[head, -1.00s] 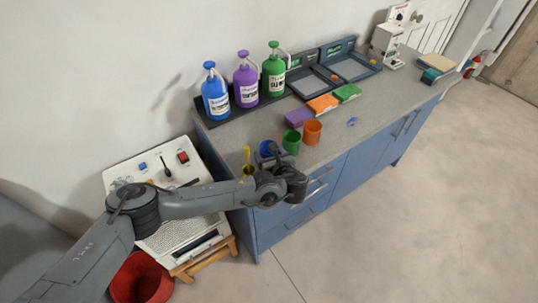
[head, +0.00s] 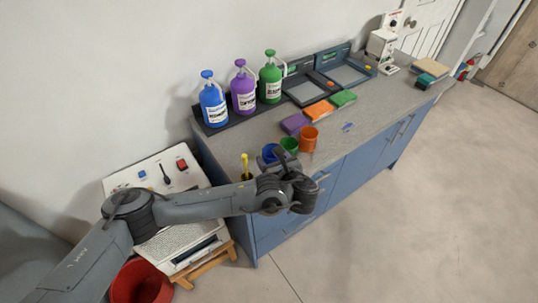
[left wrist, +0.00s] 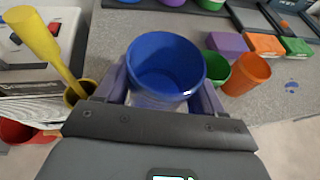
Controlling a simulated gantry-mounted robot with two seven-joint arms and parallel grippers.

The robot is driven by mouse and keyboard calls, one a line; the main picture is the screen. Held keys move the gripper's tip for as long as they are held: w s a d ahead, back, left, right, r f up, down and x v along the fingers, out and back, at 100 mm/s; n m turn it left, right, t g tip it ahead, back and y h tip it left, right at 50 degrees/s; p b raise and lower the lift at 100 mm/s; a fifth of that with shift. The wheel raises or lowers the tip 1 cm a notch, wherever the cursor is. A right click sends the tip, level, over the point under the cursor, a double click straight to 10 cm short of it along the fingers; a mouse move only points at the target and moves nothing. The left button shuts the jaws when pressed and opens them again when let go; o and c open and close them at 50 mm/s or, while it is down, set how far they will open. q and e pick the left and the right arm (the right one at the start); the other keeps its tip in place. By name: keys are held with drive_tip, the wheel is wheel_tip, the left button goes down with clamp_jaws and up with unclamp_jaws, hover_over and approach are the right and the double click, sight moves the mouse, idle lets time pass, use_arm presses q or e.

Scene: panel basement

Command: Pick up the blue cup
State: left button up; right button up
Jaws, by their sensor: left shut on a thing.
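The blue cup (left wrist: 165,66) sits between the two fingers of my left gripper (left wrist: 163,92) in the left wrist view, its open rim facing the camera. The gripper is shut on it. In the head view the blue cup (head: 269,153) shows only in part behind my left gripper (head: 276,163), near the left end of the grey counter (head: 225,150). I cannot tell whether the cup's base touches the counter. My right gripper is in neither view.
A green cup (head: 289,145) and an orange cup (head: 309,139) stand just right of the blue cup. A yellow-handled tool (head: 245,164) stands close on the left. Blue, purple and green pump bottles (head: 243,92) line the back. A red bucket (head: 142,284) is below left.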

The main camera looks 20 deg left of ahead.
use_arm(q)
drive_tip(key=r+p+v, duration=0.1)
drive_tip(key=v, duration=0.7)
drive_tip(key=shift+w, duration=0.35)
drive_tip(key=shift+d+r, duration=0.1)
idle(0.5)
